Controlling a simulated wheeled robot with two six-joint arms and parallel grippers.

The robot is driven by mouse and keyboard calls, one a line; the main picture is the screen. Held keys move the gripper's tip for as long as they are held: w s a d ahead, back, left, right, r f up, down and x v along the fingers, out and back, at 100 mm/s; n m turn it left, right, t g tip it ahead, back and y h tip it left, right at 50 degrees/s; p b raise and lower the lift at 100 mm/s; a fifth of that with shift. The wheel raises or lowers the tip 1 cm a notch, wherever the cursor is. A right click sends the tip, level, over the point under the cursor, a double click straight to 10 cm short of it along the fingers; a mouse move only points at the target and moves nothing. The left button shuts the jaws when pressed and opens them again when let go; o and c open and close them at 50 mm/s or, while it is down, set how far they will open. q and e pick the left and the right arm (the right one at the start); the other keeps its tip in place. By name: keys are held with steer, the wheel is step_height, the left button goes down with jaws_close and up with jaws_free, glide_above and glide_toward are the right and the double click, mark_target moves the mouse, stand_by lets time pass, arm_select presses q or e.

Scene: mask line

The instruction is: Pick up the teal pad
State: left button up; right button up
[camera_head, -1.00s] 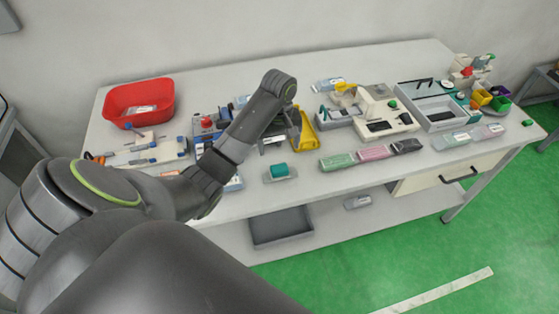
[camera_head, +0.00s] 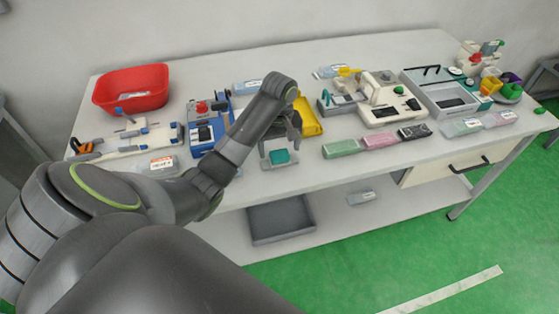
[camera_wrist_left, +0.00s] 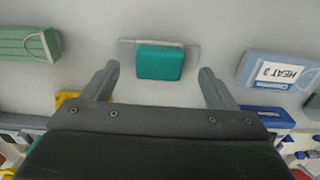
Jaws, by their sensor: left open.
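The teal pad (camera_head: 280,157) is a small block near the front edge of the bench. In the wrist view the pad (camera_wrist_left: 160,62) lies on a flat pale grey piece (camera_wrist_left: 192,58), which sticks out on both sides of it. My left gripper (camera_head: 281,147) is just above and behind the pad, pointing down. In the wrist view its two fingers stand apart, one on each side of the pad, with a gap to both. It is open and empty. My right gripper is in neither view.
Green (camera_head: 341,148), pink (camera_head: 380,141) and dark (camera_head: 415,132) mask packs lie right of the pad. A yellow bin (camera_head: 310,118) stands behind it. A blue-and-white machine (camera_head: 205,125) and a red tub (camera_head: 132,89) are left. The wrist view shows a blue pack labelled HEAT 3 (camera_wrist_left: 277,71).

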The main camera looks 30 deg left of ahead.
mark_target(279, 154)
arm_select(q)
steer(key=shift+f+b, duration=0.4)
steer(key=shift+f, duration=0.85)
steer(key=shift+w+f+p, duration=0.1)
steer(key=shift+f+p, duration=0.2)
steer(key=shift+f, duration=0.3)
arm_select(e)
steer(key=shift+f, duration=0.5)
arm_select(q)
steer(key=c, duration=1.1)
steer(key=shift+r, duration=0.15)
